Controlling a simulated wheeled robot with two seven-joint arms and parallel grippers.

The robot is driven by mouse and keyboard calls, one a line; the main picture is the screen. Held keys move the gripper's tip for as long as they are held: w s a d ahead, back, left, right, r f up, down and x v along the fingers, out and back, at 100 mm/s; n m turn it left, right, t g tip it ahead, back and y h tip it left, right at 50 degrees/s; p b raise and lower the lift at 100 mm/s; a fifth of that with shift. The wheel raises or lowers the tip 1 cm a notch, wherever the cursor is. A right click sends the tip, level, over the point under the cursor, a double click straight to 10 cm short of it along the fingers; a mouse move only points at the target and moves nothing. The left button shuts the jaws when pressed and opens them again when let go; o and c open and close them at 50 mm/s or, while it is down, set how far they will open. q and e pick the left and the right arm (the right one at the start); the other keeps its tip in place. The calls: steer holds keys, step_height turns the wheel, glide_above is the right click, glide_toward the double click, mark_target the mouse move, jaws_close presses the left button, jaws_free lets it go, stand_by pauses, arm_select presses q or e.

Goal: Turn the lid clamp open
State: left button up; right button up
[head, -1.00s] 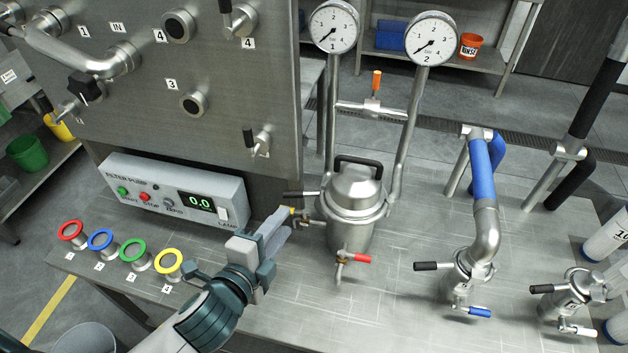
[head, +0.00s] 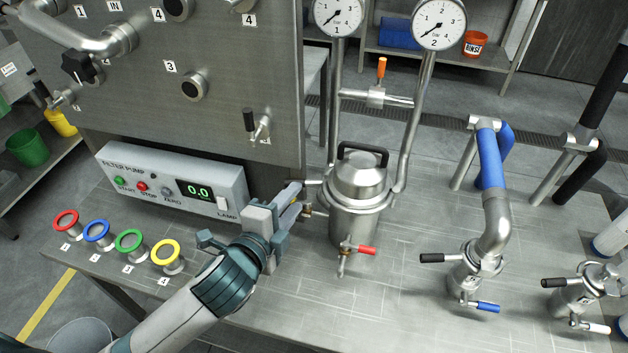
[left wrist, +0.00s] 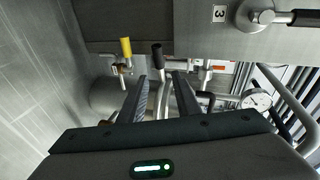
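The steel jacketed vessel (head: 355,215) stands on the bench, its domed lid topped by a black loop handle (head: 362,153). In the left wrist view a black-gripped lever (left wrist: 157,50), apparently the lid clamp's, has its metal shank between my fingers. In the head view my fingers hide its black grip. My left gripper (head: 296,198) is at the vessel's left side. In the left wrist view the left gripper (left wrist: 163,95) is open, with a finger on each side of the shank and gaps visible. My right gripper is not in view.
A yellow-handled valve (left wrist: 125,48) is close beside the lever. A red-handled valve (head: 358,249) is on the vessel's front. The filter pump box (head: 170,185) stands left, behind my arm. Two gauges (head: 438,24) rise behind. The bench front is clear.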

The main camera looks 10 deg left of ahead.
mark_target(309, 182)
arm_select(q)
steer(key=p+x, duration=0.2)
steer(key=x, duration=1)
jaws_close()
